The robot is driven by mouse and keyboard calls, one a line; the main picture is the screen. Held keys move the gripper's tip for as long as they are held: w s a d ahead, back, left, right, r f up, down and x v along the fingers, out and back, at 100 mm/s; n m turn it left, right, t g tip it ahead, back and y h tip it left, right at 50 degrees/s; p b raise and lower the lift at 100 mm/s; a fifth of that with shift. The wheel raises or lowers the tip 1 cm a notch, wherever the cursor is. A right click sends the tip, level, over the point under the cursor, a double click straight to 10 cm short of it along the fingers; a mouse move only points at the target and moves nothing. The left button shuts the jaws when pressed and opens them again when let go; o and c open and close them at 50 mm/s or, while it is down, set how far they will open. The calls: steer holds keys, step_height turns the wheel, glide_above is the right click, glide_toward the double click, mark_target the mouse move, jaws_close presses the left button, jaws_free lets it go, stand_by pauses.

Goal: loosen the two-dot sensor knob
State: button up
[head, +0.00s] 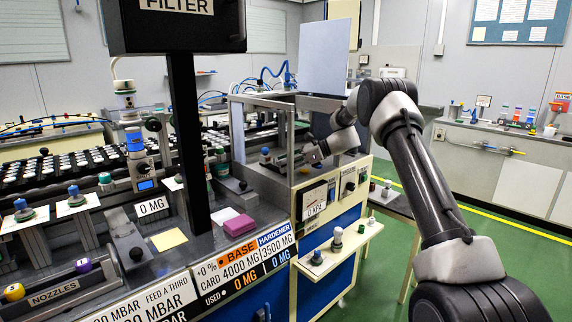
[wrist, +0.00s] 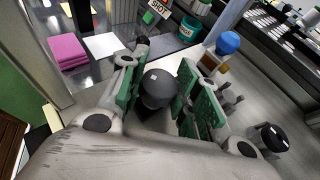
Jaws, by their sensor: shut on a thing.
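A dark round knob (wrist: 157,88) with a small pale mark on top sits between the green-padded jaws of my gripper (wrist: 164,70) in the wrist view. The jaws are shut on it from both sides. The mark is too small to count dots. In the head view my gripper (head: 313,154) reaches level into the open-fronted metal enclosure on the bench, and the held knob cannot be made out there. Another dark knob (wrist: 272,138) with a pale mark stands at lower right in the wrist view, apart from the jaws.
A blue-capped part (wrist: 228,43) stands right of the jaws, with a green pot (wrist: 189,28) beyond. Pink pads (wrist: 67,51) lie at left. A small shelf (head: 338,247) with several knobs juts out below.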

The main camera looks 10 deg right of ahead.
steer(key=o, duration=1)
steer(key=v, duration=1.2)
steer(key=shift+d+f, duration=0.1)
